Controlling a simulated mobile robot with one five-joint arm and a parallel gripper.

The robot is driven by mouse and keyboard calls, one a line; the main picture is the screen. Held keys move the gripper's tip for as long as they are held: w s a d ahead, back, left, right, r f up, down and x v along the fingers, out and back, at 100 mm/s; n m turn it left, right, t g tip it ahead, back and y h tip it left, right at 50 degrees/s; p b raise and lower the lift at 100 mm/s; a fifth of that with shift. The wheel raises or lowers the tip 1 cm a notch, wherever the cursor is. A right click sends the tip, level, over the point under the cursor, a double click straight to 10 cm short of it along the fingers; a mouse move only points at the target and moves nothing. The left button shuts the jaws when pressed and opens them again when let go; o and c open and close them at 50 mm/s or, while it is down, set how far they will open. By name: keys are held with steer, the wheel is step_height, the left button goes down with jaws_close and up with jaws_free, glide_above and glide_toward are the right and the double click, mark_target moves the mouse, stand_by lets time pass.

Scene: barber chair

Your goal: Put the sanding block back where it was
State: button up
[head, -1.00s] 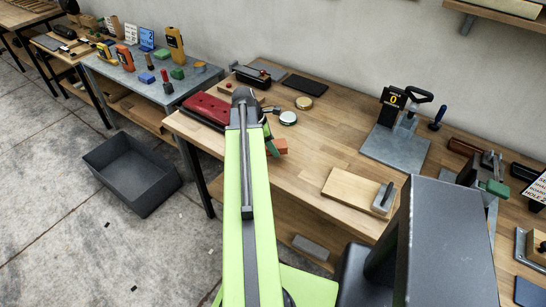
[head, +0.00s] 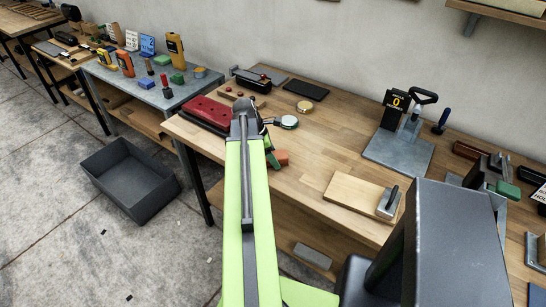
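An orange-red block (head: 281,157), which I take for the sanding block, shows just right of my arm, over the left part of the wooden workbench (head: 318,150). My gripper (head: 274,158) is mostly hidden behind my green arm; only dark and green bits of it show beside the block. The block keeps its place against these bits, so the gripper appears shut on it. I cannot tell whether the block touches the bench top.
A red case (head: 208,112) lies left of my arm. A round gauge (head: 289,122) and a tin (head: 304,107) sit behind the block. A wooden board (head: 352,191) lies to the right, before a grey stand (head: 398,152). Bare bench top lies between. A grey bin (head: 130,180) stands on the floor.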

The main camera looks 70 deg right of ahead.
steer(key=shift+a, duration=0.1)
steer(key=shift+r+p, duration=0.3)
steer(key=p+v, duration=1)
steer(key=v, duration=0.1)
steer(key=shift+r+p, duration=0.35)
steer(key=shift+p, duration=0.05)
steer(key=shift+w, duration=0.15)
